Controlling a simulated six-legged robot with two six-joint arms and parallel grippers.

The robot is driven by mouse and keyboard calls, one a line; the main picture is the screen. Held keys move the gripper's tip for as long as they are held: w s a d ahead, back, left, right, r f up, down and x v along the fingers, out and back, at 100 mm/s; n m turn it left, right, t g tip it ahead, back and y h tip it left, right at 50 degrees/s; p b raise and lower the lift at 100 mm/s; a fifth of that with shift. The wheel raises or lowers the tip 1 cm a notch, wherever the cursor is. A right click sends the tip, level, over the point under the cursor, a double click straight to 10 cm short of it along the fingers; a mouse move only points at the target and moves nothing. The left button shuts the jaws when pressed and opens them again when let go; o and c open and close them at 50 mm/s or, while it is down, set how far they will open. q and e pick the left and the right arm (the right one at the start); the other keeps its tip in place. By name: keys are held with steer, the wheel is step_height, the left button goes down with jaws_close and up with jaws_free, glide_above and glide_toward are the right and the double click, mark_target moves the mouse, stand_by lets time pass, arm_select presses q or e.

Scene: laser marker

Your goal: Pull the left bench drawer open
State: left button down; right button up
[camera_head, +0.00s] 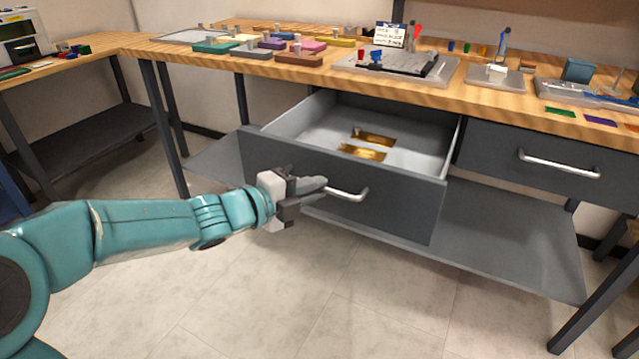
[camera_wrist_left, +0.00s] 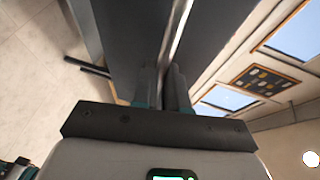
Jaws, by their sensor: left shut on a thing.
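The left bench drawer (camera_head: 400,200) stands pulled out from under the wooden bench, with a dark grey front and a pale inside. Two brass-coloured pieces (camera_head: 372,137) lie on its floor. Its silver bar handle (camera_head: 350,194) runs across the front. My left gripper (camera_head: 312,188) is at the left part of the handle, shut on it. In the left wrist view, the gripper's fingers (camera_wrist_left: 168,90) close around the handle against the dark drawer front. The fingers hide the handle's left end. My right gripper is in neither view.
The right drawer (camera_head: 550,155) is shut, with its own bar handle. The wooden bench top (camera_head: 330,75) carries coloured blocks, a dark fixture plate and small tools. A grey lower shelf (camera_head: 510,245) lies beneath the drawers. The tiled floor in front is clear.

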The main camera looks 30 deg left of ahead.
arm_select(q)
steer(key=shift+s+a, duration=0.1)
steer(key=shift+s, duration=0.2)
steer(key=c, duration=1.2)
jaws_free()
steer(key=shift+o, duration=0.2)
steer(key=p+v, duration=0.4)
steer(key=v, duration=1.2)
steer(key=shift+s+r, duration=0.2)
steer(key=shift+w, duration=0.1)
